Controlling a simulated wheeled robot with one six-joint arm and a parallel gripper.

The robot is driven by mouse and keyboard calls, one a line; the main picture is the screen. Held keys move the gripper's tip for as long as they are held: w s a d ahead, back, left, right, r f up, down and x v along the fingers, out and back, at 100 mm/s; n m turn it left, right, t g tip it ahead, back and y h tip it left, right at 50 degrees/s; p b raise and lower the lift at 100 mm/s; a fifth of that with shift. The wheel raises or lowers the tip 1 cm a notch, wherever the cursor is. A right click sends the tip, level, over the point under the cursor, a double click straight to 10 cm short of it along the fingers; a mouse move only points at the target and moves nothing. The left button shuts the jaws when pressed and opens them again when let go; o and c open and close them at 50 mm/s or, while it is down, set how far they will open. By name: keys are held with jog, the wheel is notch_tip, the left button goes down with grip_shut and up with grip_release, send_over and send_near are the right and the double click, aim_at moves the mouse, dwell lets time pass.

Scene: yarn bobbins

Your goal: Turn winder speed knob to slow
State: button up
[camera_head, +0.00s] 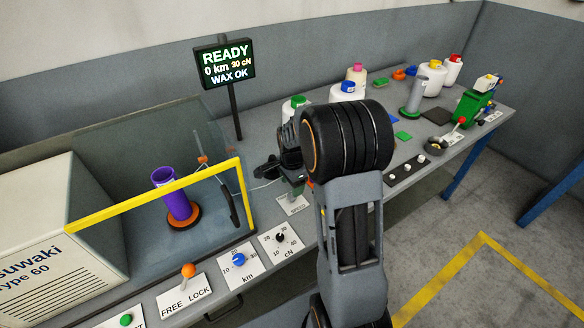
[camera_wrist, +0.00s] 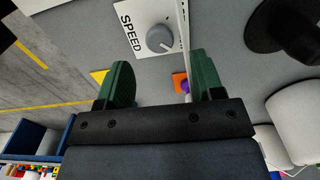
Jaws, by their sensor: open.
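The winder speed knob (camera_wrist: 160,38) is a round grey dial on a white plate marked SPEED (camera_wrist: 130,30) in the wrist view. Its pointer setting is too small to read. My gripper (camera_wrist: 162,78) has two green fingers standing wide apart with nothing held between them. The knob lies beyond the fingertips, roughly in line with the gap, and looks apart from them. In the head view my gripper (camera_head: 284,158) is partly hidden by my dark wrist, above a small white plate (camera_head: 292,205) whose text I cannot read. The knob is not clearly visible there.
A blue km knob (camera_head: 239,259) and black cN knob (camera_head: 280,238) sit left of the gripper. A yellow-framed guard (camera_head: 160,195) surrounds a purple tube (camera_head: 178,200). The display (camera_head: 225,63) reads READY. A thin pale strip (camera_wrist: 185,25) runs beside the speed knob.

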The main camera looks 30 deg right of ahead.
notch_tip(320, 180, up, 9)
dwell(0.3)
dwell(0.5)
